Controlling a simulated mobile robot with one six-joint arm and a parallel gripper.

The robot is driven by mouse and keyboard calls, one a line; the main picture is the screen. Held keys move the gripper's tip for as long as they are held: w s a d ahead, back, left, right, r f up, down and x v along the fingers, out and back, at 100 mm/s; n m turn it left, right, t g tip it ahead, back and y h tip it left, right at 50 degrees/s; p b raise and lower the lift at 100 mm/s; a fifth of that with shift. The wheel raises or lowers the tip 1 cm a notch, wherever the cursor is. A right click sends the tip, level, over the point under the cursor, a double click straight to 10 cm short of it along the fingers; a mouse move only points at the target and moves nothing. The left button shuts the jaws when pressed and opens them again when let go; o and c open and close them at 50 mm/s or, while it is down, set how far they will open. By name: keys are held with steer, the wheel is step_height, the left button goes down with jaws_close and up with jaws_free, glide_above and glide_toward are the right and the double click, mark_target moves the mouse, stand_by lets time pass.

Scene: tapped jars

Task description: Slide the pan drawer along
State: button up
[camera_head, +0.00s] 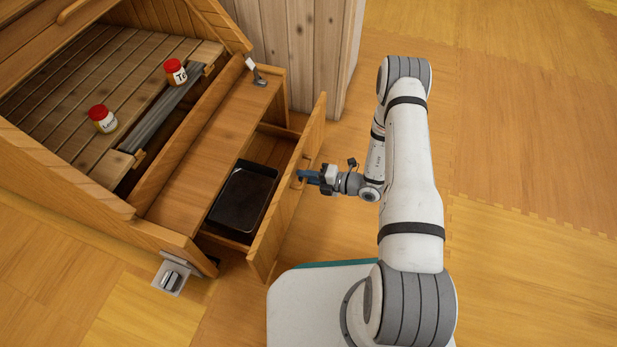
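The pan drawer (287,205) is a wooden drawer at the lower right side of the wooden cabinet. It stands part way out, with a gap between its front panel and the cabinet. A dark, shallow rectangular pan (243,197) lies inside it. A small handle (308,160) shows on the outer face of the drawer front. My gripper (302,175), with blue fingers, is at this handle, reaching in from the right. The fingertips are too small and partly hidden to tell whether they are closed on the handle.
Two red-lidded jars, one labelled (176,73) and one nearer (102,119), stand on the slatted wooden top (70,85). A metal bracket (172,274) is at the cabinet's near corner. A plank wall (300,50) stands behind the drawer. The floor to the right is clear.

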jaws_close()
